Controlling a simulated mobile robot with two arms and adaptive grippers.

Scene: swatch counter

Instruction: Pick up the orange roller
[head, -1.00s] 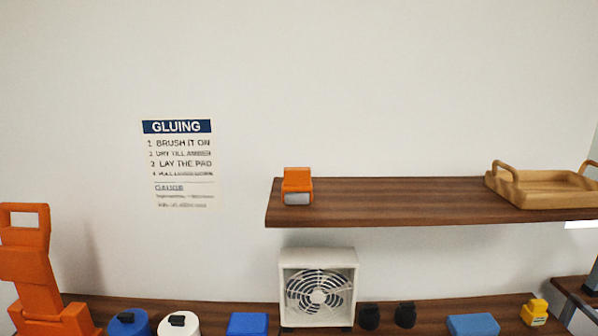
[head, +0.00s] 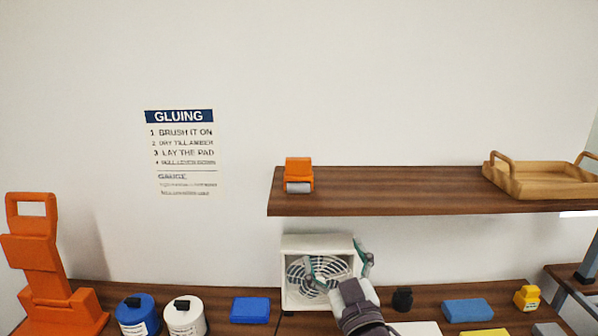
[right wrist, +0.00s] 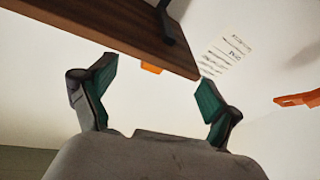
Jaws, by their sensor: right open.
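The orange roller (head: 299,170), a small orange block with a pale grey roller at its front, sits on the left end of the wooden wall shelf (head: 400,188). My right gripper (head: 338,267) is open and empty, below the shelf and in front of the white fan. In the right wrist view, the open fingers (right wrist: 156,78) point up toward the shelf underside (right wrist: 130,40). A bit of orange (right wrist: 151,68), apparently the roller, peeks past the shelf edge there; most of it is hidden. My left gripper is not in view.
A wooden tray (head: 545,182) stands on the shelf's right part. On the counter below are the fan (head: 291,296), a blue block (head: 250,310), blue and white cans (head: 184,318), and an orange stand (head: 40,270) at left. The shelf between roller and tray is clear.

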